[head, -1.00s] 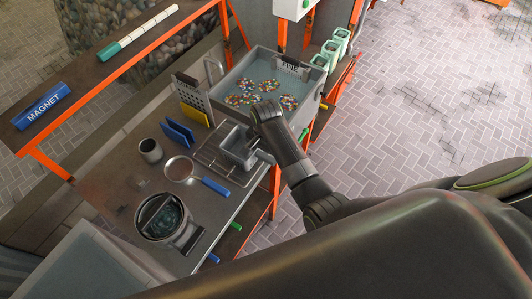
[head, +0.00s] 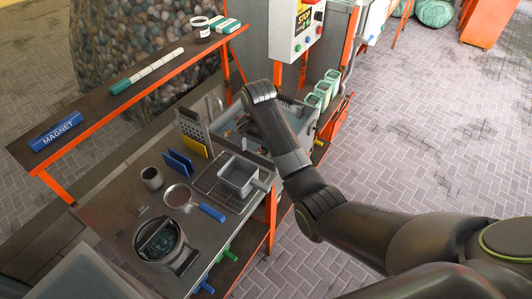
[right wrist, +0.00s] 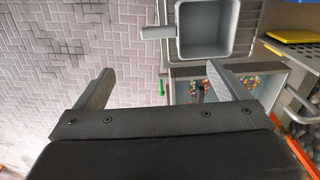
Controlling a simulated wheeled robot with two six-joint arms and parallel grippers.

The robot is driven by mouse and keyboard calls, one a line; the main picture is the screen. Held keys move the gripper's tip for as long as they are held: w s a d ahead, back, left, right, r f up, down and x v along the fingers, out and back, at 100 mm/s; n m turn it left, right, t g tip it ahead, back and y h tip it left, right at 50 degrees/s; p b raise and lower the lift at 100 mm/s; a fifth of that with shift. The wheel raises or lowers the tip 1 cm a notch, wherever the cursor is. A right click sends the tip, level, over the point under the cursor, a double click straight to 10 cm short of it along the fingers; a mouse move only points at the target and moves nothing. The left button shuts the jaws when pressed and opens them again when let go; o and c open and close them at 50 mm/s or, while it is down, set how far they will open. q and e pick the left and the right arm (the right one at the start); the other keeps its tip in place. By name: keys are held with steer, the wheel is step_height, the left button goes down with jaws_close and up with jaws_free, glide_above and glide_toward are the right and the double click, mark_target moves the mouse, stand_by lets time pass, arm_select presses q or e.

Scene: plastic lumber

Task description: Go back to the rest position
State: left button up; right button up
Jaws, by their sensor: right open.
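My right gripper (right wrist: 160,72) is open, with nothing between its two spread fingers in the right wrist view. In the head view my right arm reaches in from the right, its wrist over the basin (head: 222,106), and hides part of it. The small grey square container with a handle (head: 238,177) sits on the wire rack, apart from the gripper. It also shows in the right wrist view (right wrist: 205,30), empty, beyond the fingers. My left gripper is not in view.
A sieve with a blue handle (head: 178,196), a grey cup (head: 152,178), a round pot (head: 160,242) and blue and yellow boards (head: 178,163) stand on the bench. An orange-edged shelf (head: 100,112) runs above at left.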

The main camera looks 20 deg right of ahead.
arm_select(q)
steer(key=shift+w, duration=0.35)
arm_select(e)
steer(key=shift+r, duration=0.7)
